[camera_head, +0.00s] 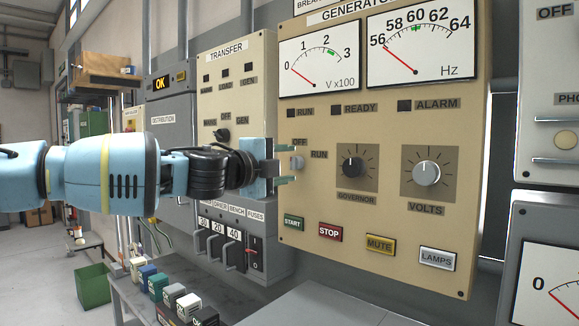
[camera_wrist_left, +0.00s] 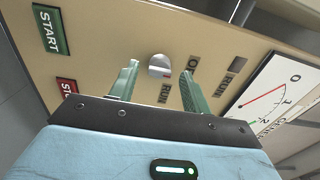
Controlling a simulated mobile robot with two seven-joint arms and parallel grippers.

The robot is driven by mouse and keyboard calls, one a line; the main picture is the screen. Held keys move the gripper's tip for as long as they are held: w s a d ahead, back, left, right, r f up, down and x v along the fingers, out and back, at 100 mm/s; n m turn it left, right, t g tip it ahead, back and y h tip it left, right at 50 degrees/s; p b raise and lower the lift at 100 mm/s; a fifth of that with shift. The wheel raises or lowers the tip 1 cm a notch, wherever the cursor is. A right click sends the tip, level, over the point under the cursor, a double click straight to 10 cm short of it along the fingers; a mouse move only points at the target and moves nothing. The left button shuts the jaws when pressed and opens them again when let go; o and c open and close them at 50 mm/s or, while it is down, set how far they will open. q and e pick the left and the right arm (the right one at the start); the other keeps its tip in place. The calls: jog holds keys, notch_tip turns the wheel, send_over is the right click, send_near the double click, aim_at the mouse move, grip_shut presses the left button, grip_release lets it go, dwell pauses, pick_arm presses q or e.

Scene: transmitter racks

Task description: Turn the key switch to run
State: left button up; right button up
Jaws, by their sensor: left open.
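The key switch (camera_head: 297,163) is a small grey knob on the beige generator panel (camera_head: 380,280), with OFF above it and RUN to its right. My left gripper (camera_head: 288,166) is open in front of the panel, its greenish fingers reaching toward the switch. In the left wrist view the key switch (camera_wrist_left: 159,65) shows between the two fingertips (camera_wrist_left: 161,68), with a gap on both sides. I cannot tell for certain which label the knob points to. My right gripper is not in view.
Near the switch are the governor knob (camera_head: 353,166), the volts knob (camera_head: 427,173), and the START (camera_head: 293,222) and STOP (camera_head: 329,232) buttons. The transfer panel (camera_head: 230,80) stands behind my left arm. A shelf below holds several coloured blocks (camera_head: 160,287).

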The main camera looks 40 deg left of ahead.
pick_arm(q)
jog(key=shift+w+d, duration=0.1)
jog(key=shift+w, duration=0.65)
jog(key=c, duration=1)
